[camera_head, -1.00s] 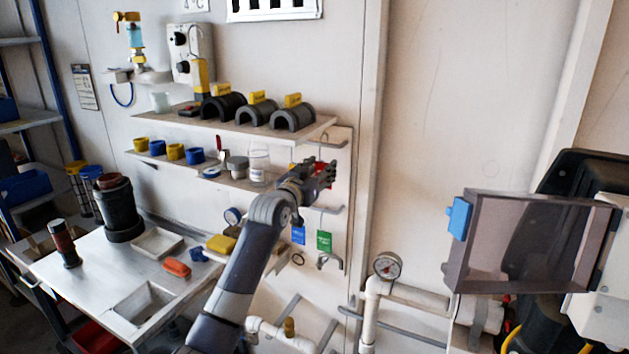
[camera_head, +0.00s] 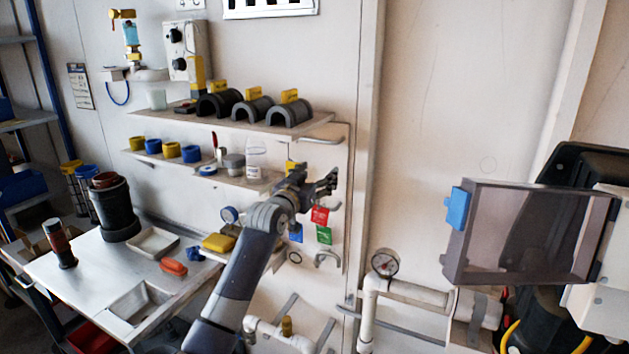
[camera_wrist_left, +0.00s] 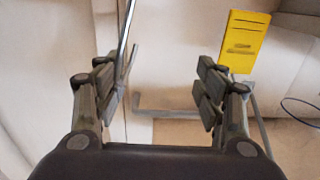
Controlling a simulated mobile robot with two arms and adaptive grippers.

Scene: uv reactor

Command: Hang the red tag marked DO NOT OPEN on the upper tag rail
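The red tag (camera_head: 320,215) is just below my left gripper, close above the green tag (camera_head: 324,235). It is slightly tilted and its lettering is too small to read. I cannot tell whether it hangs on the lower rail or is loose. My left gripper (camera_head: 322,182) is in front of the upper tag rail and hides much of it. In the left wrist view, the gripper's fingers (camera_wrist_left: 160,95) are apart with no tag between them; a thin metal rod shows by the left finger. A yellow tag (camera_wrist_left: 245,40) hangs beyond the right finger. My right gripper is out of view.
A blue tag (camera_head: 296,233) hangs left of the green one. Shelves with black half-rings (camera_head: 252,108) and small cups (camera_head: 172,150) are to the left. A gauge (camera_head: 385,262) on piping stands lower right, with an open-framed door (camera_head: 455,240) further right.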

